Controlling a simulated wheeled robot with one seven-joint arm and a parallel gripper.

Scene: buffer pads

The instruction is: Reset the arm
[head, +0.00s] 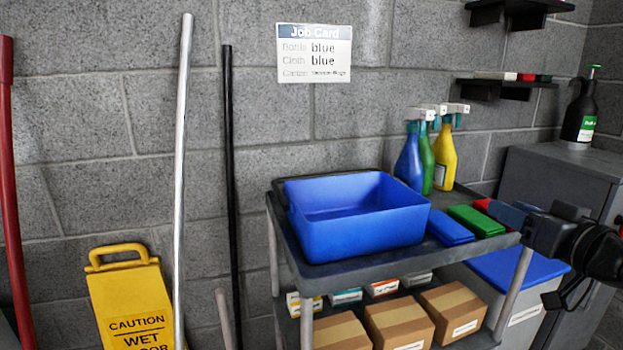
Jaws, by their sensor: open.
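My gripper (540,229) shows in the head view at the right edge, black, with its arm reaching in from the right. It is open and I see nothing held in it. It appears beside the right end of the grey cart's top shelf (372,253), in front of the grey cabinet. Its fingertips are dark and hard to make out. Most of my arm is outside the picture.
A blue tub (362,233), folded blue (449,228) and green (476,221) cloths, and spray bottles (426,165) stand on the cart. Boxes (398,322) fill its lower shelf. A grey cabinet (560,185), blue-lidded bin (518,268) and wet-floor sign (128,300) stand around.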

